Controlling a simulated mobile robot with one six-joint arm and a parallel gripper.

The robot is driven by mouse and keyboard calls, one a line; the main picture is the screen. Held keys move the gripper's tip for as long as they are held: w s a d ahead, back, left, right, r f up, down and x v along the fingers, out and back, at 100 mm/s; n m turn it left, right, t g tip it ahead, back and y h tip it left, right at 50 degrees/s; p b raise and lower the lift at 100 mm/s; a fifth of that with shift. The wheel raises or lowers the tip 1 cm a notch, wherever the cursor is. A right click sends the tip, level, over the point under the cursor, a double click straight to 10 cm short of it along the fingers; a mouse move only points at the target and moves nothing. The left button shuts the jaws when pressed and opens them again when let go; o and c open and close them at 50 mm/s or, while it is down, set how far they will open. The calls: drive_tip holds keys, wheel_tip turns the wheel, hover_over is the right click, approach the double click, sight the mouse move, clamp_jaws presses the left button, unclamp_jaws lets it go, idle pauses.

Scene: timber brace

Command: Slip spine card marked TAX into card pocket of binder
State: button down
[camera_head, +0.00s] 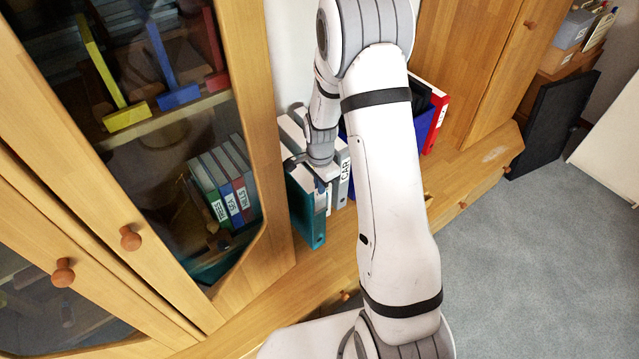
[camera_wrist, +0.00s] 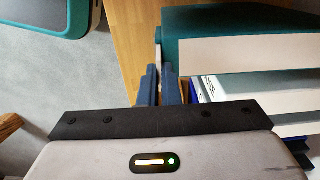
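A teal binder (camera_head: 306,210) stands at the left end of the binder row on the wooden ledge. A white strip (camera_head: 322,201) shows along its side facing the camera; no lettering can be read on it. In the wrist view the teal binder (camera_wrist: 240,22) fills the upper right, with a broad plain white strip (camera_wrist: 250,54) across it. I cannot tell whether this strip is the TAX card or part of the binder. My gripper (camera_wrist: 160,72) is right at the teal binder's edge, its dark blue fingers close together. Whether something thin is between them is unclear.
A grey binder marked CAR (camera_head: 339,182) stands close beside the teal one. A blue binder (camera_head: 424,128) and a red binder (camera_head: 437,122) stand further right, partly behind my arm. A glass cabinet door (camera_head: 130,239) is at left. Carpet (camera_head: 520,270) lies clear at right.

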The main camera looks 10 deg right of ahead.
drive_tip(key=shift+f, duration=0.3)
drive_tip(key=c, duration=1.6)
unclamp_jaws()
drive_tip(key=shift+o, duration=0.7)
drive_tip(key=o, duration=0.4)
drive_tip(key=shift+r, duration=0.15)
drive_tip(key=shift+r+p, duration=2.4)
drive_tip(key=shift+r, duration=1.45)
